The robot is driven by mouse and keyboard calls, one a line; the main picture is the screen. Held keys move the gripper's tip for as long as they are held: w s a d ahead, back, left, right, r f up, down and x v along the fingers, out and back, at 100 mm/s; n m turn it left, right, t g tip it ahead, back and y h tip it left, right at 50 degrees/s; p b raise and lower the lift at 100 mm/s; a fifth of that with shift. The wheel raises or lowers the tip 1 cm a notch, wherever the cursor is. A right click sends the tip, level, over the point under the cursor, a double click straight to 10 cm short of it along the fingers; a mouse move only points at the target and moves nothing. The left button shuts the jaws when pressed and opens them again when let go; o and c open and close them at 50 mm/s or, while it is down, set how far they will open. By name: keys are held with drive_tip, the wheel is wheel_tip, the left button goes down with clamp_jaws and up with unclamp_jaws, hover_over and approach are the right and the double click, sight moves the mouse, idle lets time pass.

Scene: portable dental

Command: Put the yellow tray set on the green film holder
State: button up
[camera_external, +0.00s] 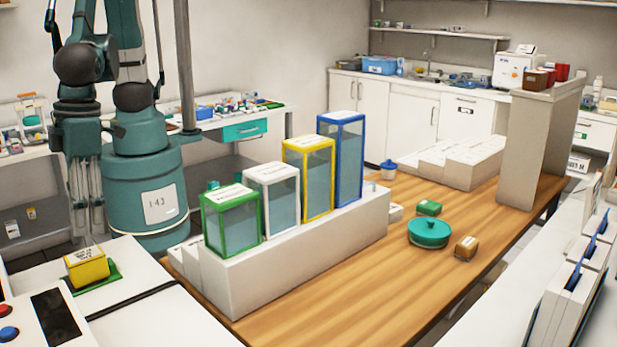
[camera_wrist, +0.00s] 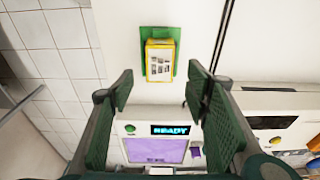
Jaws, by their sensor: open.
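A small yellow box with a pale labelled top, apparently the yellow tray set (camera_external: 87,267), rests on a flat green piece, apparently the green film holder (camera_external: 110,276), on the white counter at the left. In the wrist view the yellow tray set (camera_wrist: 160,62) lies over the green film holder (camera_wrist: 155,33), whose edges show around it. My gripper (camera_wrist: 158,92) is open with nothing between its fingers. The box appears beyond the fingertips, apart from them.
A device with a "READY" display (camera_wrist: 170,129) lies below the fingers in the wrist view. Tall green, white, yellow and blue framed cases stand on a white stepped block (camera_external: 290,265) on the wooden table.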

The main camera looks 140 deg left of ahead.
drive_tip(key=shift+r, duration=0.35)
idle(0.5)
drive_tip(key=shift+a, duration=0.1)
drive_tip(key=a+r+n+t, duration=0.3)
drive_tip(key=a+r+n, duration=0.75)
drive_tip(key=a, duration=0.55)
drive_tip(key=s+a+r+n+t+y, duration=0.1)
drive_tip(key=s+a+r+n+t, duration=0.1)
drive_tip(key=a, duration=0.6)
drive_tip(key=s+a+r+n+t, duration=0.2)
drive_tip(key=s+a+r+n, duration=0.3)
drive_tip(key=a, duration=0.3)
drive_tip(key=shift+r+y, duration=0.2)
drive_tip(key=shift+y, duration=0.2)
